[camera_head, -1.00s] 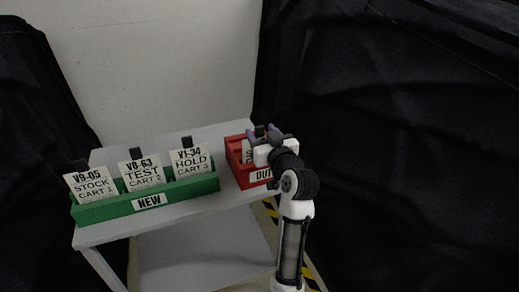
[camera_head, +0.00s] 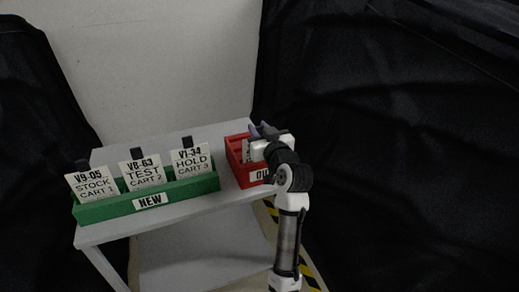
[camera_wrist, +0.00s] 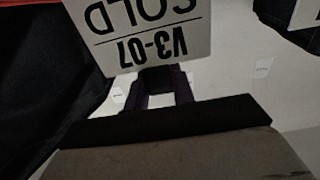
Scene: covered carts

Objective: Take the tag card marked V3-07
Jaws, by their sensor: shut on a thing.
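The tag card marked V3-07 (camera_wrist: 150,30) fills the top of the wrist view, upside down, with "SOLD" partly cut off. My gripper (camera_wrist: 160,84) is shut on the dark tab at the card's edge. In the head view my gripper (camera_head: 262,131) is over the red OUT box (camera_head: 232,165), at the right end of the cart. A pale card edge (camera_head: 246,150) shows in that box beside my gripper, its print too small to read. My wrist hides much of the box, so I cannot tell whether the held card is clear of it.
The green NEW box (camera_head: 105,209) on the grey cart top (camera_head: 200,137) holds cards V9-05 (camera_head: 92,184), V8-63 (camera_head: 143,172) and V1-34 (camera_head: 191,159). Black covers (camera_head: 400,150) stand at the right and left. Another card (camera_wrist: 306,14) shows at the wrist view's upper right.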

